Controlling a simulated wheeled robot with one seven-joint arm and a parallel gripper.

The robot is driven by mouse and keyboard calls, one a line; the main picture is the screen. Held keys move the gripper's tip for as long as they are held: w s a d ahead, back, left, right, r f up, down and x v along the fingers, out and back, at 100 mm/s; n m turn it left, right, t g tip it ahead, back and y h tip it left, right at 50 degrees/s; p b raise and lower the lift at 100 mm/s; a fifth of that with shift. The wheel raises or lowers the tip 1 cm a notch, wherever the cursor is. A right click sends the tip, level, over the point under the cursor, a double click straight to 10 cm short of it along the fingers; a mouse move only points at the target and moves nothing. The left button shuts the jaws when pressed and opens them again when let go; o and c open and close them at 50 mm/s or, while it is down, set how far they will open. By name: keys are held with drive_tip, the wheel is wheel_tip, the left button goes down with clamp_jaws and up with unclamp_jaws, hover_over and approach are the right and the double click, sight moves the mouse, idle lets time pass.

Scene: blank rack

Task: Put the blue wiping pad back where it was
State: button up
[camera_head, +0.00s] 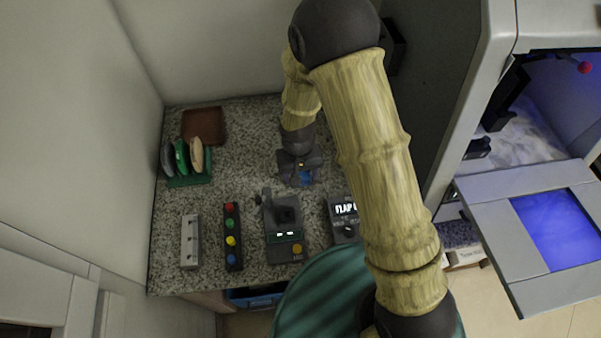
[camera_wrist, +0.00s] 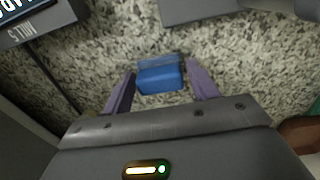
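The blue wiping pad (camera_wrist: 160,80) shows between the fingertips of my gripper (camera_wrist: 160,72) in the wrist view, with speckled counter behind it. The two purple-grey fingers stand apart on either side of it. A thin gap seems to show at each side, so I see no clear contact. In the head view my gripper (camera_head: 302,178) points down over the middle of the counter, and a bit of the blue pad (camera_head: 306,178) shows there. A green rack (camera_head: 190,181) at the left holds a grey, a green and a beige pad upright.
A brown tray (camera_head: 204,124) lies behind the rack. Along the front are a grey strip (camera_head: 190,242), a coloured-button panel (camera_head: 233,236), a joystick box (camera_head: 284,228) and a labelled device (camera_head: 343,220). A grey machine with an open door (camera_head: 540,235) stands at right. Counter between tray and gripper is clear.

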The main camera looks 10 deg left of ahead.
drive_tip(key=shift+o, duration=0.9)
wheel_tip(320, 180, up, 12)
drive_tip(key=shift+a+r, duration=0.2)
idle(0.4)
drive_tip(key=s+d+r+m+t, duration=0.1)
drive_tip(key=s+d+r, duration=0.2)
drive_tip(key=d, duration=0.7)
drive_tip(key=s+d+r+m+t, duration=0.1)
drive_tip(key=s+d+r, duration=0.2)
drive_tip(key=d, duration=0.7)
drive_tip(key=shift+s+d+m+t, duration=0.25)
drive_tip(key=shift+m+t, duration=0.05)
drive_tip(key=shift+m, duration=0.1)
